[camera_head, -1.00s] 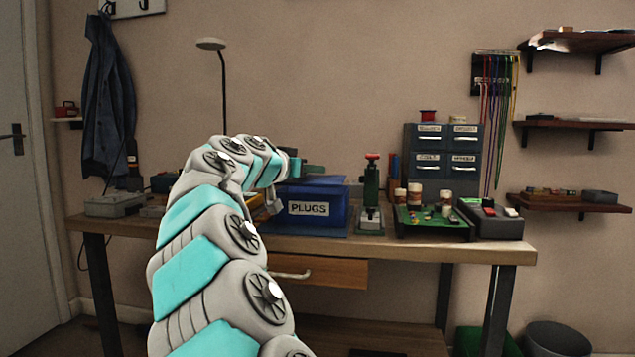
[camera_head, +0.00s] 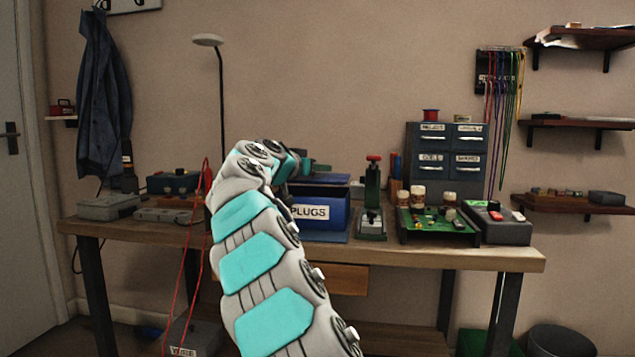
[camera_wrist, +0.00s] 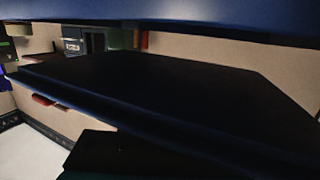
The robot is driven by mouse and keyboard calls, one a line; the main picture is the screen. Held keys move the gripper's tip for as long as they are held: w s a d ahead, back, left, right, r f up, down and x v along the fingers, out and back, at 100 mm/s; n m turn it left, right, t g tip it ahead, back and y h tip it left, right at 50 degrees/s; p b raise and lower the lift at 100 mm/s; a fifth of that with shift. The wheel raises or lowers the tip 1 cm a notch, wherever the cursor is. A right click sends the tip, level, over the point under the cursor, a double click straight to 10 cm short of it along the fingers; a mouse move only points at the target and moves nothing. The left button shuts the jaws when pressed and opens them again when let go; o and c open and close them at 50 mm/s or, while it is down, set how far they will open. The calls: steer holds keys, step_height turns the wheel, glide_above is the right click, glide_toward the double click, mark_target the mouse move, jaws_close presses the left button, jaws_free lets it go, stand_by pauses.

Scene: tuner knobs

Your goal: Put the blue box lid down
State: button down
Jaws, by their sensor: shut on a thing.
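The blue box (camera_head: 335,212) labelled PLUGS stands on the workbench in the head view. The dark blue lid (camera_head: 334,179) shows as a thin flat slab just above the box's back part; whether it touches the box cannot be told. My gripper (camera_head: 309,167) is at the lid, shut on it, its fingertips small and partly hidden by my arm. In the wrist view a large dark slab with a bluish edge, seemingly the lid (camera_wrist: 170,95), fills the middle. A blue band crosses the top there; what it belongs to is unclear.
A green press with a red knob (camera_head: 372,195) stands right of the box. Beyond it are a green circuit board tray (camera_head: 437,228), small jars and a grey drawer cabinet (camera_head: 445,160). Grey devices (camera_head: 108,207) and red cables (camera_head: 203,255) are at the left. The bench front (camera_head: 400,258) is clear.

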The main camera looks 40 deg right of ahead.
mark_target(319, 180)
steer(key=shift+s+f, duration=0.1)
steer(key=shift+s, duration=0.1)
steer(key=shift+s+f, duration=0.2)
steer(key=shift+f, duration=0.5)
steer(key=shift+w+f+b, duration=0.25)
steer(key=shift+f+b, duration=0.2)
steer(key=shift+f, duration=0.35)
steer(key=shift+w, duration=0.15)
steer(key=c, duration=0.7)
jaws_free()
steer(key=shift+d+f+p, duration=0.1)
steer(key=shift+p, duration=0.2)
